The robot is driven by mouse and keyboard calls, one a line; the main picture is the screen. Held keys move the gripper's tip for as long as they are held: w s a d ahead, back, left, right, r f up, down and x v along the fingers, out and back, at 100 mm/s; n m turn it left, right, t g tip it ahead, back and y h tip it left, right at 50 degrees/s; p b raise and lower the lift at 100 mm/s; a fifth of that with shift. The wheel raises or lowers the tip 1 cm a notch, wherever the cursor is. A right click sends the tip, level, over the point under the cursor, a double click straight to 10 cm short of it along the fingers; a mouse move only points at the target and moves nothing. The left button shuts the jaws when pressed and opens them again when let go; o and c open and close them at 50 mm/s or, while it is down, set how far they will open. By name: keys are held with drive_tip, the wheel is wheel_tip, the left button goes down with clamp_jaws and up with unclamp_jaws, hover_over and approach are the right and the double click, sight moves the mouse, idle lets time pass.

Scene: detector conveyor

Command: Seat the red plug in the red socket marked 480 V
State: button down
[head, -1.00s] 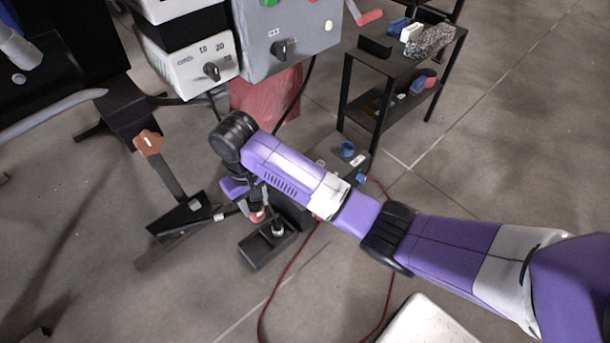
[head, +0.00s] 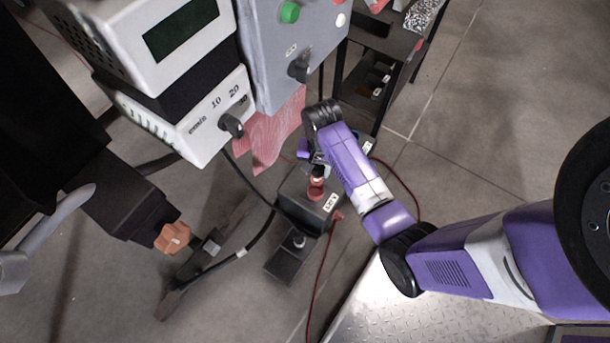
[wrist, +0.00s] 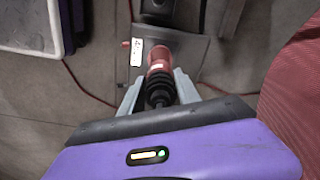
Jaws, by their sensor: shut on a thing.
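The red plug (wrist: 158,62), with a black ribbed sleeve (wrist: 157,88), is between the two grey fingers of my gripper (wrist: 158,88), which is shut on it. In the head view my gripper (head: 314,165) points down over a dark box on the floor (head: 300,212). Red parts of the plug and a red socket (head: 316,192) show in line below it, beside a white label (head: 330,203). The label's print is too small to read surely. The plug's front end meets the socket area; I cannot tell how deep it sits.
A red cable (head: 318,270) runs along the floor by the box. A grey control cabinet (head: 285,60) and a pink-red curtain (head: 270,135) stand close behind, left of my gripper. A black shelf (head: 375,80) is at the back right. A metal plate (head: 390,310) lies in front.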

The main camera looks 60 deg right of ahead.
wheel_tip(320, 180, down, 10)
drive_tip(key=b, duration=0.4)
drive_tip(key=shift+r, duration=0.1)
drive_tip(key=shift+f+b, duration=0.3)
drive_tip(key=shift+b, duration=0.05)
drive_tip(key=c, duration=0.9)
unclamp_jaws()
